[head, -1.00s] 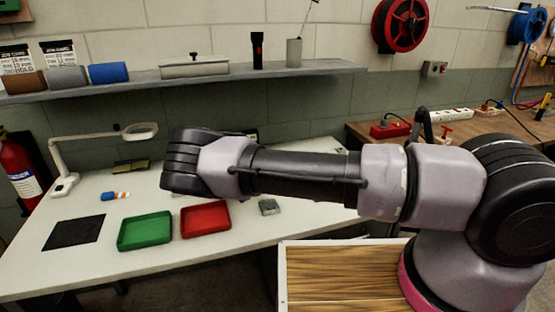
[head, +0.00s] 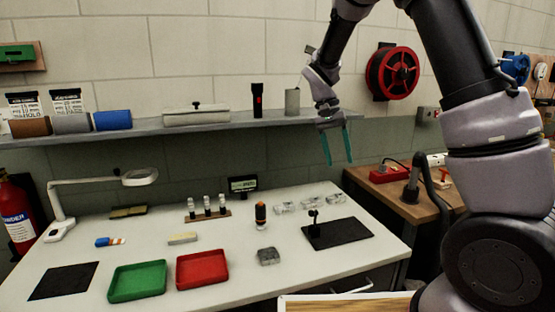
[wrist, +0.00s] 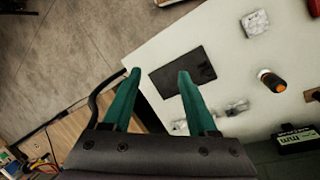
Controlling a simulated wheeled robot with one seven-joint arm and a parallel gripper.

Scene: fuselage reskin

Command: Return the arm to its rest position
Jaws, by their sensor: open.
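My gripper (head: 338,147) hangs high above the back right of the white table (head: 225,300), with its two teal fingers pointing down. The fingers are apart and nothing is between them. In the wrist view my gripper (wrist: 158,80) is open, and a black mat (wrist: 190,75) on the table shows beyond its fingertips. My arm is raised and bent at the right of the head view.
A green tray (head: 137,281) and a red tray (head: 203,270) sit at the table's front. A small orange-topped item (head: 260,214) stands near a black mat (head: 338,233). A shelf (head: 150,131) and a red reel (head: 392,73) are on the wall.

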